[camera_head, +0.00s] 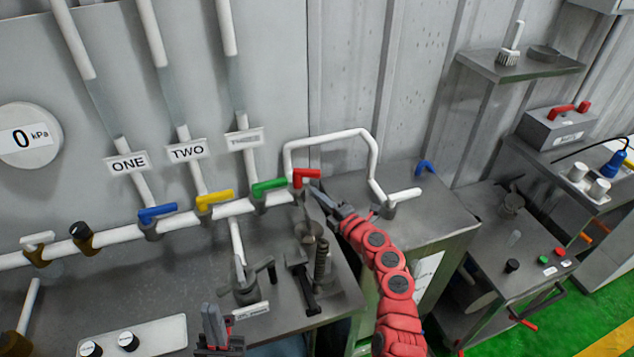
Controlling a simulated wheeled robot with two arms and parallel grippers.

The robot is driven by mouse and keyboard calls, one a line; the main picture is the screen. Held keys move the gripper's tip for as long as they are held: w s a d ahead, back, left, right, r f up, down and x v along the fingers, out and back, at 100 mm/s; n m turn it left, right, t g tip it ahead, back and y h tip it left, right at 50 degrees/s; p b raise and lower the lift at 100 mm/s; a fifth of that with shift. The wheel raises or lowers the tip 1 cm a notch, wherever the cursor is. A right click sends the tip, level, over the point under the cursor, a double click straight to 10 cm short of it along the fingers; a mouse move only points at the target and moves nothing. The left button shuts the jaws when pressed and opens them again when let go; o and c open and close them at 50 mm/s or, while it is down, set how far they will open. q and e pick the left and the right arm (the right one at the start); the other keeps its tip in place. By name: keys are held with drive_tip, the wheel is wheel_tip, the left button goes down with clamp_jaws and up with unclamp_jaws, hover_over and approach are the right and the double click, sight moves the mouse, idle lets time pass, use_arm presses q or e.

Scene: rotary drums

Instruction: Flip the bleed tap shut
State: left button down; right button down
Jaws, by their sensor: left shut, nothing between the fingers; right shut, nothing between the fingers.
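No tap in view has a readable bleed label. A red tap handle (306,177) sits at the right end of the white pipe, its lever pointing right, roughly along the pipe. My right gripper (316,192) is shut and empty, its tips just below and right of the red handle; I cannot tell whether they touch. Blue (157,213), yellow (214,198) and green (269,186) handles lie along the same pipe to the left. My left gripper (212,312) is shut and empty at the bottom, above the bench's front edge.
A valve with dark handles (245,283) and a clamp-like fitting (302,280) stand on the bench (130,285) between my grippers. A looped white pipe (330,137) rises behind the red handle. A grey cabinet (440,215) stands right.

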sight(309, 177)
drive_tip(key=w+b, duration=0.1)
drive_tip(key=w, duration=0.3)
drive_tip(key=shift+w+a+f, duration=0.1)
drive_tip(key=shift+w+a, duration=0.05)
drive_tip(key=shift+w, duration=0.3)
drive_tip(key=shift+w+f+n+g+y+b, duration=0.2)
drive_tip(key=shift+n+g+y+b, duration=0.25)
drive_tip(key=shift+b, duration=0.45)
drive_tip(key=w+n+g+y+b, duration=0.1)
drive_tip(key=b, duration=0.2)
drive_tip(key=w+d+n+g+y+b, duration=0.1)
drive_tip(key=b, duration=0.2)
drive_tip(key=w+n+g+y+b, duration=0.1)
drive_tip(key=g+b, duration=0.1)
drive_tip(key=b, duration=0.1)
drive_tip(key=shift+d+r+y, duration=0.25)
drive_tip(key=shift+d+r, duration=0.1)
drive_tip(key=shift+d, duration=0.05)
